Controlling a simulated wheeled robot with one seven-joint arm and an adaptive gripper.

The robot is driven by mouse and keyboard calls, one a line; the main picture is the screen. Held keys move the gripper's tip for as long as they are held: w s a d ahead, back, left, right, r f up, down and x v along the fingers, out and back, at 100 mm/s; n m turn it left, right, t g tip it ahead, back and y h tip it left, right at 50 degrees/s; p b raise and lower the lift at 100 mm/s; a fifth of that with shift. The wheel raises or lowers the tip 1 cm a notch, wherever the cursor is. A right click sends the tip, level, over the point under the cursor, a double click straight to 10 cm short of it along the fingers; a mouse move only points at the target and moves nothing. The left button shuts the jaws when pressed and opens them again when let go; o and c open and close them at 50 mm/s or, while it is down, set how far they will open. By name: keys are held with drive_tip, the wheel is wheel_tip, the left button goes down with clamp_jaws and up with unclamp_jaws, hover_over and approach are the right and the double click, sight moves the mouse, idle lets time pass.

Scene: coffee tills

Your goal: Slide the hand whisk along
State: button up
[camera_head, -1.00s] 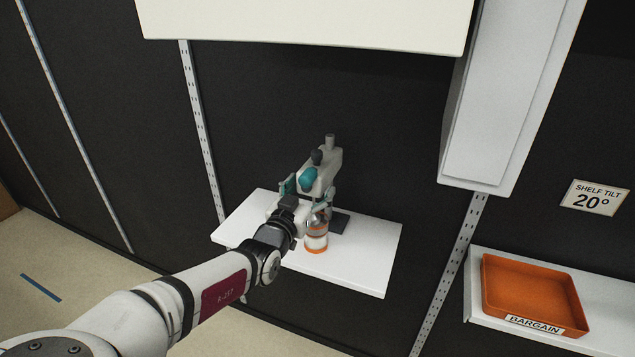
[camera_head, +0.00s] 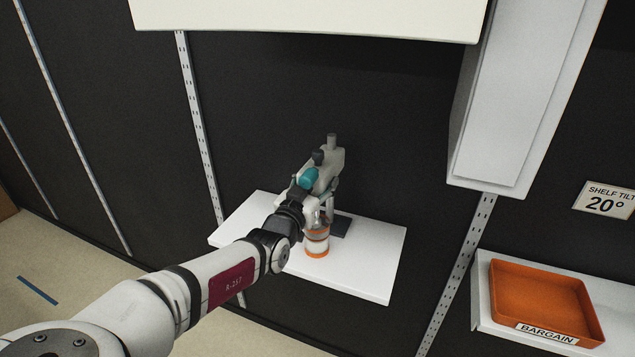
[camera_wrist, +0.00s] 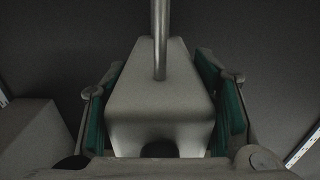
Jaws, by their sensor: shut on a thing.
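In the head view the grey body (camera_head: 328,163) with dark knobs rises above the white shelf (camera_head: 375,265).
An orange and white canister (camera_head: 317,241) stands upright on the shelf, close below my gripper. A dark flat pad (camera_head: 341,226) lies behind it. The shelf's right side is clear. An orange BARGAIN tray (camera_head: 545,300) sits on another shelf at right. A white panel overhangs above.

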sight(318, 165)
wheel_tip(318, 165, up, 4)
drive_tip(key=shift+s+r+p, duration=0.1)
drive_tip(key=shift+r+p, duration=0.15)
drive_tip(key=shift+p, duration=0.75)
drive_tip(key=o, duration=1.7)
drive_tip(key=shift+f, duration=0.1)
drive_tip(key=v, duration=0.7)
drive_tip(key=shift+s, duration=0.15)
drive_tip(key=shift+a, duration=0.1)
